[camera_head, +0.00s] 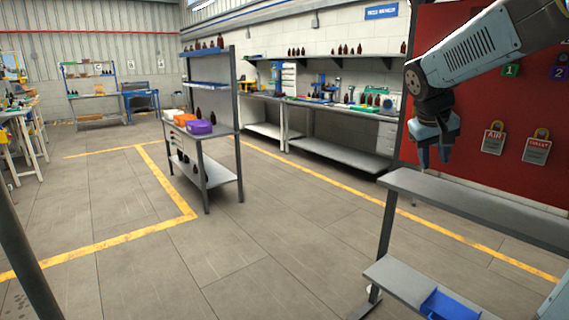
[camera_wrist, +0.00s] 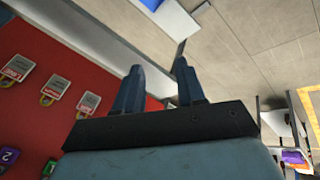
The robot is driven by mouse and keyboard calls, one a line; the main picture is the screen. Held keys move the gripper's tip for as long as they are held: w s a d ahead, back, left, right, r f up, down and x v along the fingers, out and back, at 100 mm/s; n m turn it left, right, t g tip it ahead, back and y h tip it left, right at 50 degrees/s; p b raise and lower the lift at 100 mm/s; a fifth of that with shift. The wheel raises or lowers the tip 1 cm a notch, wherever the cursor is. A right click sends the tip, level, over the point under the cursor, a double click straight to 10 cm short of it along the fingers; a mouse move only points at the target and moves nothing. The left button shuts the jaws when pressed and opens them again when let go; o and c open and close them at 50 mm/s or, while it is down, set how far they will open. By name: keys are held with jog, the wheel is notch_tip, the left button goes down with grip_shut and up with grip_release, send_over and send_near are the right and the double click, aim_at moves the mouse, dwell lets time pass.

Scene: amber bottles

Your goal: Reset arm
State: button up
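My gripper (camera_head: 433,158) hangs at the upper right of the head view, in front of the red board and above the left end of a grey shelf unit. In the wrist view its two blue fingers (camera_wrist: 158,75) stand apart with a clear gap. Nothing shows between them. My arm reaches in from the upper right corner of the head view, bent down at the wrist.
A grey shelf unit (camera_head: 469,205) stands close at right, with a blue bin (camera_head: 450,305) on its lower shelf. The red board (camera_head: 482,60) carries padlocks and tags. A workbench (camera_head: 205,141) with bottles and bins stands mid-left. The floor between is clear.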

jog(key=s+a+f+y, duration=0.1)
jog(key=s+a, duration=0.3)
jog(key=s, duration=0.2)
jog(key=s+a+f+t+y, duration=0.1)
jog(key=s+a, duration=0.3)
jog(key=s, duration=0.3)
jog(key=s+a+f+t+y, duration=0.1)
jog(key=s+a+f+y, duration=0.1)
jog(key=s, duration=0.5)
jog(key=shift+s+a, duration=0.25)
jog(key=shift+a, duration=0.65)
